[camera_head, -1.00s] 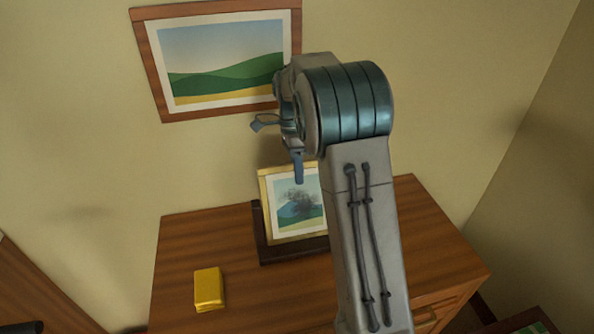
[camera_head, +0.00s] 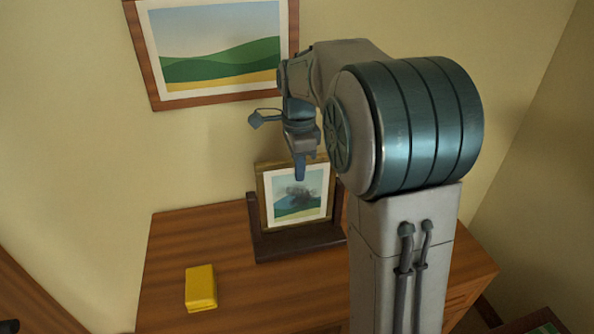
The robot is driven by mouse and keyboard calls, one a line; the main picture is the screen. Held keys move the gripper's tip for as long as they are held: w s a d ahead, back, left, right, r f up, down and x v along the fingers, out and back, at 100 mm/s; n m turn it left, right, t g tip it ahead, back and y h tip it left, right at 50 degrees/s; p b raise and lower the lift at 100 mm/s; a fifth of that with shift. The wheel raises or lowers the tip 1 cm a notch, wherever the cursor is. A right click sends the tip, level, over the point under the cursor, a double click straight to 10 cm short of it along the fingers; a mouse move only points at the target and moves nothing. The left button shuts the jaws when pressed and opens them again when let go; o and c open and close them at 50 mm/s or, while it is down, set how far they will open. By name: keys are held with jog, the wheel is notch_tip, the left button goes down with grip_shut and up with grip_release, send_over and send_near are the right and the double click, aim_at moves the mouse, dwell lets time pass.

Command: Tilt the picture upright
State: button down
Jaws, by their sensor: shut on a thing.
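A small framed picture (camera_head: 290,208) with a wooden frame and a landscape print stands on a dark stand (camera_head: 300,244) on the desk. It looks close to upright; its exact lean is hard to judge from above. A dark smudge covers part of the print. My gripper (camera_head: 300,172) reaches down from above and is shut on the picture's top edge near its middle. One finger shows in front of the print; the other is hidden. My arm hides the area just right of the picture.
A larger landscape picture (camera_head: 215,50) hangs on the wall above. A yellow block (camera_head: 201,288) lies on the wooden desk (camera_head: 170,265) at the front left. The desk's left part is otherwise clear. My arm covers much of the right side.

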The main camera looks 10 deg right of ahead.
jog(key=c, duration=1.4)
grip_release()
jog(key=shift+o, duration=0.2)
notch_tip(320, 180, up, 14)
jog(key=p, duration=0.1)
jog(key=s+f+n+t, duration=0.1)
jog(key=s+f+n, duration=0.7)
jog(key=s, duration=0.3)
jog(key=s+f+n+t, duration=0.1)
jog(key=s+f+n, duration=0.7)
jog(key=s, duration=0.3)
jog(key=shift+a+n+t, duration=0.2)
jog(key=shift+n+t, duration=0.2)
jog(key=shift+n, duration=0.5)
